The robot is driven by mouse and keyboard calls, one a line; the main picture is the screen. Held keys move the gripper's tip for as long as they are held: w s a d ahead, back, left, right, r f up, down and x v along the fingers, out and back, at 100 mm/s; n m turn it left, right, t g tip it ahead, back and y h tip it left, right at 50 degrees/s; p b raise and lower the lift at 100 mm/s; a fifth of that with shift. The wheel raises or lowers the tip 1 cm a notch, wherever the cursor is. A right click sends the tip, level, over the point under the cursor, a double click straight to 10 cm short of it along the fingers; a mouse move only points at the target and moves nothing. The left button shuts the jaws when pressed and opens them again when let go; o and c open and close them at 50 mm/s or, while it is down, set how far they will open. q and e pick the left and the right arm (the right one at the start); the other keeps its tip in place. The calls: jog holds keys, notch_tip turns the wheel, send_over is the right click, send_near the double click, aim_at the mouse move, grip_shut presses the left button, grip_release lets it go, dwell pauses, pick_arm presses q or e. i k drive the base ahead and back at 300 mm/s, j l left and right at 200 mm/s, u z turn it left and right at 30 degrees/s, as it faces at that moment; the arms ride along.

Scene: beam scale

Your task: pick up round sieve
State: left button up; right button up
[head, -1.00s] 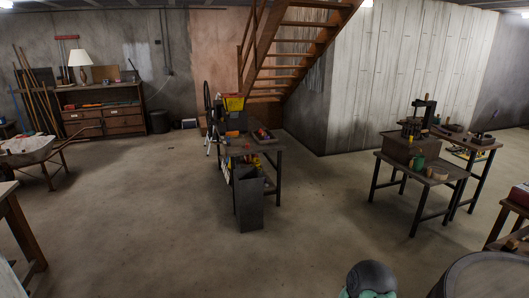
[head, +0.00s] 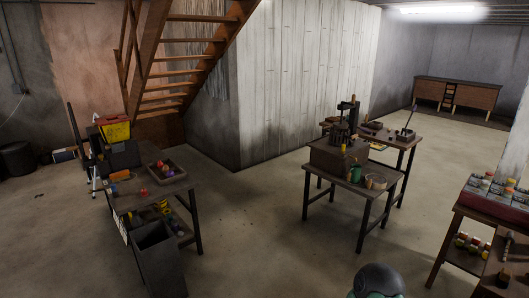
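A small round tan rimmed thing (head: 376,182), which looks like the round sieve, sits at the right front of a dark work table (head: 392,193) right of centre. It is small at this distance, so its mesh cannot be made out. A green can (head: 355,174) stands just left of it. A large brown box (head: 335,158) is on the same table, further left. Neither of my grippers is in view, and the table is well away from me across the floor.
A bench (head: 150,195) with a bin of small items stands at left, with a grey bin (head: 158,262) at its front. A shelf with jars (head: 486,205) is at the right edge. A second table (head: 405,140) stands behind the sieve's table. Open floor (head: 255,230) lies between.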

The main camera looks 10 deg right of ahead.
aim_at(376, 181)
jog(key=i+l+z, duration=0.2)
jog(key=i, duration=0.4)
jog(key=i+z, duration=0.25)
jog(key=i, duration=0.4)
jog(key=i+j+z, duration=0.2)
jog(key=i, duration=0.4)
jog(key=i+j+z, duration=0.1)
jog(key=i+z, duration=0.15)
jog(key=i, duration=0.35)
